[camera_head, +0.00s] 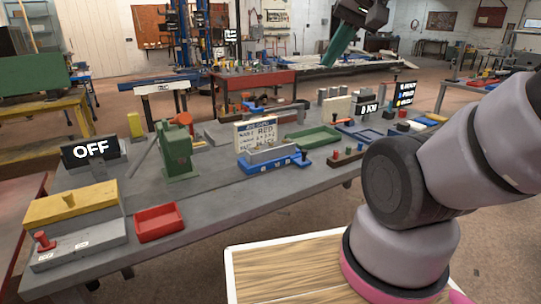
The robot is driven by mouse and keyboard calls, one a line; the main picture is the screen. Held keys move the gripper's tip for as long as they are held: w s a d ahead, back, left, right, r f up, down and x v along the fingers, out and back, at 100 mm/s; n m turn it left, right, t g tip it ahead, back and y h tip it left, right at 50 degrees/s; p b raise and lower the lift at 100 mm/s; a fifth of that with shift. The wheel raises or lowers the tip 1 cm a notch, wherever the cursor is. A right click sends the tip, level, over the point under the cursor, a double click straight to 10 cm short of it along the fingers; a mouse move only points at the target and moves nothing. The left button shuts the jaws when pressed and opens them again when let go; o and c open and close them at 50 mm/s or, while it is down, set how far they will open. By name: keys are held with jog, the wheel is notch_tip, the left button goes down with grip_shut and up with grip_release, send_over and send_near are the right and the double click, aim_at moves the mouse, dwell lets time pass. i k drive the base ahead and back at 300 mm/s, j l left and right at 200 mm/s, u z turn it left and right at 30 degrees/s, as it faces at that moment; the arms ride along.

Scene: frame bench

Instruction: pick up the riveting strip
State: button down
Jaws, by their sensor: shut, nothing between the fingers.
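I cannot tell for sure which piece is the riveting strip. A grey bar (272,153) lies along a blue fixture (275,165) at the middle of the bench, and may be it. My gripper (330,60) is at the top of the view, with a dark body and green fingers slanting down to the left. Its fingers are together and hold nothing visible. It is high above and behind the bench in the picture, well apart from the grey bar.
The grey bench (215,205) also bears a green press (176,150), red tray (159,222), green tray (312,138), yellow block (70,203), OFF display (91,150) and lettered sign (256,136). Bare bench top lies between the red tray and the blue fixture.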

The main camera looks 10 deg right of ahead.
aim_at(262, 153)
jog(key=i+l, duration=0.25)
jog(key=l, duration=0.15)
jog(key=i+l, duration=0.3)
jog(key=i+l+u, duration=0.1)
jog(key=i+l, duration=0.15)
jog(key=l, duration=0.2)
